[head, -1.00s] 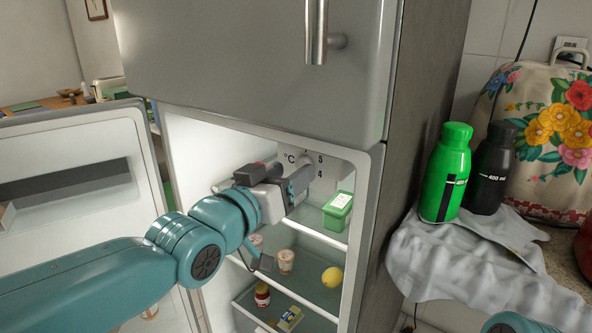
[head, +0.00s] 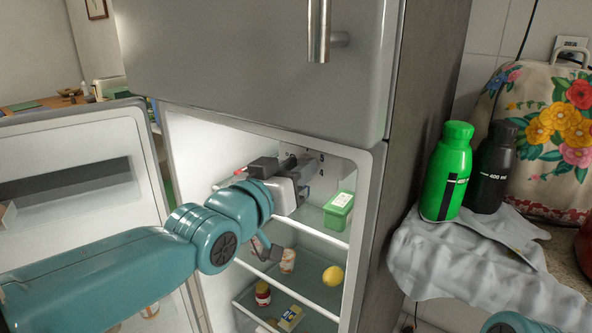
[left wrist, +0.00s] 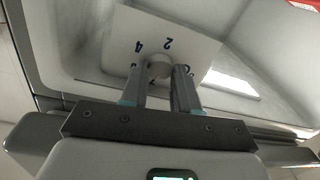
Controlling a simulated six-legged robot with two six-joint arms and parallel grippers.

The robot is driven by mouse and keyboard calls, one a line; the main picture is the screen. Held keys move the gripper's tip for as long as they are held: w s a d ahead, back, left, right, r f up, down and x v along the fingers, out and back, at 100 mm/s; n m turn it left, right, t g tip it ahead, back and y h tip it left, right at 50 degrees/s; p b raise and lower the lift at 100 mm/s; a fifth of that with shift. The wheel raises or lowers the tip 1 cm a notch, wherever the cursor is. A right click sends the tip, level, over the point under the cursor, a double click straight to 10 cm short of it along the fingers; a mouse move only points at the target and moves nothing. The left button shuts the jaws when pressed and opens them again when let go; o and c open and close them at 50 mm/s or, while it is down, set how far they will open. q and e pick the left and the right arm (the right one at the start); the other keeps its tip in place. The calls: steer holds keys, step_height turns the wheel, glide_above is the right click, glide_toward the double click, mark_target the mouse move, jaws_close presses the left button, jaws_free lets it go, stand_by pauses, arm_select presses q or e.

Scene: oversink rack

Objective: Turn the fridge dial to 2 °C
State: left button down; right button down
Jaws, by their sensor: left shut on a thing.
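The round pale fridge dial (left wrist: 158,66) shows in the left wrist view on a white panel (left wrist: 190,48) with blue printed numbers. A 2 and a 4 are readable there; other marks are partly hidden by the fingers. My left gripper (head: 311,168) is inside the fridge compartment and shut on the dial, one finger on either side of it. In the head view the gripper hides the dial and most of its panel. I cannot make out a pointer, so the setting is unclear. My right gripper is not in view.
The fridge door (head: 72,170) stands open at left. Close below my gripper, a green box (head: 338,212) sits on a shelf; a lemon (head: 333,276) and jars are lower. A green bottle (head: 446,175) and black bottle (head: 490,170) stand on the right on a grey cloth (head: 455,255).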

arm_select(q)
steer(key=shift+w+a+n+g+h+b, duration=0.1)
steer(key=shift+n+g+h+b, duration=0.45)
steer(key=shift+n, duration=5.25)
steer(key=shift+s+n+t+h+b, duration=0.1)
steer(key=shift+n+b, duration=0.9)
steer(key=shift+n, duration=4.8)
steer(key=shift+w+a+n+g+h+b, duration=0.1)
steer(key=shift+n+g+h+b, duration=0.45)
steer(key=shift+n, duration=5.25)
steer(key=shift+t, duration=0.3)
steer(key=c, duration=0.8)
jaws_free()
